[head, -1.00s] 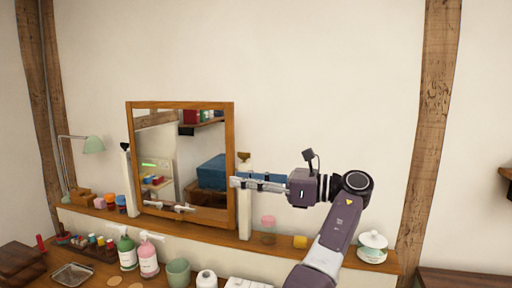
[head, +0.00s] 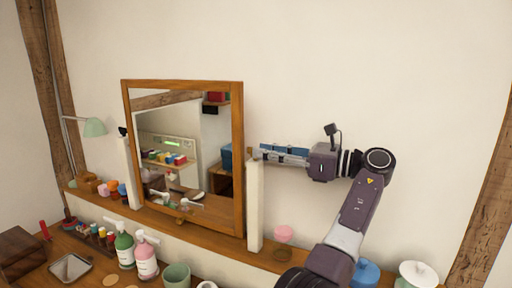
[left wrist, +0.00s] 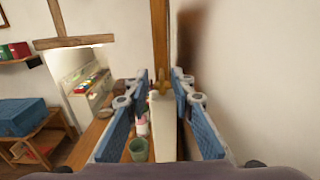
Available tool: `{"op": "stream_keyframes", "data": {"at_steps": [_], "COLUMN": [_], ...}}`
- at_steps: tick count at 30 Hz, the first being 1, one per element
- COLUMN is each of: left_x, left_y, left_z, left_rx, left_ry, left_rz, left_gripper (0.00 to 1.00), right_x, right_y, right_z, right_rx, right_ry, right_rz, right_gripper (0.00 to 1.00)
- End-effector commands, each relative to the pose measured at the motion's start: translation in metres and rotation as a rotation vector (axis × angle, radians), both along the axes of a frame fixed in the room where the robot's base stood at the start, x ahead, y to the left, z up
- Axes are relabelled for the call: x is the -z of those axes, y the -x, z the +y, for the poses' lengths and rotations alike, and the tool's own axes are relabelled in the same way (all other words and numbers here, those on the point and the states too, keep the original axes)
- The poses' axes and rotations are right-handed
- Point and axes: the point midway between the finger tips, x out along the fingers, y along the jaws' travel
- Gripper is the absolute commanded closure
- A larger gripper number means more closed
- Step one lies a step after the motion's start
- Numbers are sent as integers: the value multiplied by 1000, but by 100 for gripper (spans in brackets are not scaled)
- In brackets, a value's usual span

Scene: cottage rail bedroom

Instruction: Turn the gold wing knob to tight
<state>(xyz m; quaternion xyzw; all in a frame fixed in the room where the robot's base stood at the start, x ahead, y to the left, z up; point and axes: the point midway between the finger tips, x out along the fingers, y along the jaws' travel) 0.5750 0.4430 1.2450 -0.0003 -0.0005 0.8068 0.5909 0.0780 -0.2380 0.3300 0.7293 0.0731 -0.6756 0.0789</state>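The gold wing knob (left wrist: 162,83) shows in the left wrist view at the top of a white post (left wrist: 161,125), beside the edge of the wooden mirror frame (left wrist: 160,40). My left gripper (left wrist: 160,78) is open, with one finger on each side of the knob and a small gap visible. In the head view my left gripper (head: 253,154) reaches in level with the top of the right white post (head: 255,205). Its fingertips mostly hide the knob there. Whether a finger touches the knob I cannot tell. My right gripper is not in view.
The mirror (head: 185,150) stands between two white posts on a wooden shelf, with a dark knob (head: 123,131) on the left post. Below are pump bottles (head: 147,258) and a green cup (head: 177,275). The wall above is clear.

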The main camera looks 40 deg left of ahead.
Motion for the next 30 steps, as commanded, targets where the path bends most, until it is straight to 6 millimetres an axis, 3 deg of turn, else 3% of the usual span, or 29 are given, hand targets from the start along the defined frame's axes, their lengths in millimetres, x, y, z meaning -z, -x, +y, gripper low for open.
{"op": "stream_keyframes", "data": {"at_steps": [7, 17, 23, 30], "left_x": [-1, 0, 0, 0], "left_y": [9, 11, 11, 11], "left_z": [29, 33, 33, 33], "left_rx": [0, 0, 0, 0], "left_ry": [0, 0, 0, 0], "left_rz": [0, 0, 0, 0], "left_gripper": [78, 78, 98, 100], "right_x": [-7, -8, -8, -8], "right_y": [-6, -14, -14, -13], "right_z": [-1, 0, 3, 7], "right_rx": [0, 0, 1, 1], "right_ry": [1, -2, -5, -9], "right_rz": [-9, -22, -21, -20], "right_gripper": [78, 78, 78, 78]}}
